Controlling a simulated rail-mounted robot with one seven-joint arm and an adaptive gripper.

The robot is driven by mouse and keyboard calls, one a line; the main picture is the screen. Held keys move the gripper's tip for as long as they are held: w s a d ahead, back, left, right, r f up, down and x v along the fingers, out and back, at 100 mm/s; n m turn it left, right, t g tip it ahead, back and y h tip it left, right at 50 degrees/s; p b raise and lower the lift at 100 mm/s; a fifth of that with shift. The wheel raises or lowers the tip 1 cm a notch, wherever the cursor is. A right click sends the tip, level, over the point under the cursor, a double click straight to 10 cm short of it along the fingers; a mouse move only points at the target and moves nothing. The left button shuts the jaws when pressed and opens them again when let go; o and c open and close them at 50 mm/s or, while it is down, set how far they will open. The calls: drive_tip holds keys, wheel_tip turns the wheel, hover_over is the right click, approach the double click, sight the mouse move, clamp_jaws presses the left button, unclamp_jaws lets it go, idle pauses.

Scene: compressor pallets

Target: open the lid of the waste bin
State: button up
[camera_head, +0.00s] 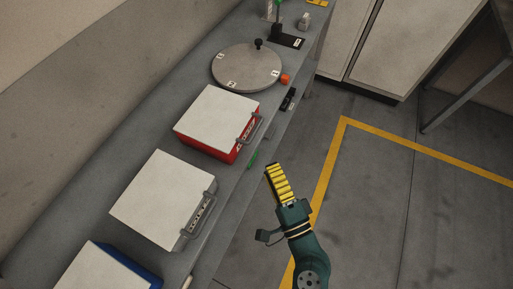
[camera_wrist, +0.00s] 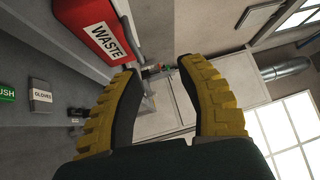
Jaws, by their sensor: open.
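The waste bin (camera_head: 200,141) is a red box on the grey bench in the head view. Its flat white lid (camera_head: 216,115) lies shut, with a grey handle (camera_head: 251,129) on the right side. In the wrist view the red bin (camera_wrist: 78,35) is at the upper left, with a white WASTE label (camera_wrist: 110,40). My gripper (camera_head: 272,168) is to the lower right of the bin in the head view, apart from the handle. In the wrist view its yellow fingers (camera_wrist: 168,75) are spread with nothing between them.
Nearer on the bench are a grey white-topped box (camera_head: 160,192) with a handle and a blue-sided one (camera_head: 128,263). Beyond the bin are a round grey plate (camera_head: 245,62) and an orange knob (camera_head: 285,78). Pale cabinets (camera_head: 402,45) stand behind; the yellow-marked floor (camera_head: 370,200) is clear.

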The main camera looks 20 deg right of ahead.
sight(256, 128)
wheel_tip(256, 128, down, 5)
drive_tip(key=s+m+h, duration=0.1)
drive_tip(key=s+m, duration=0.1)
drive_tip(key=w, duration=0.5)
drive_tip(key=w+d+r+p, duration=0.1)
drive_tip(key=w, duration=0.5)
drive_tip(key=w+d+r, duration=0.1)
drive_tip(key=w, duration=0.4)
drive_tip(key=shift+w+d+r+p, duration=0.15)
drive_tip(key=shift+w+r+p, duration=0.05)
drive_tip(key=shift+w+p, duration=0.2)
drive_tip(key=shift+o, duration=0.2)
clamp_jaws()
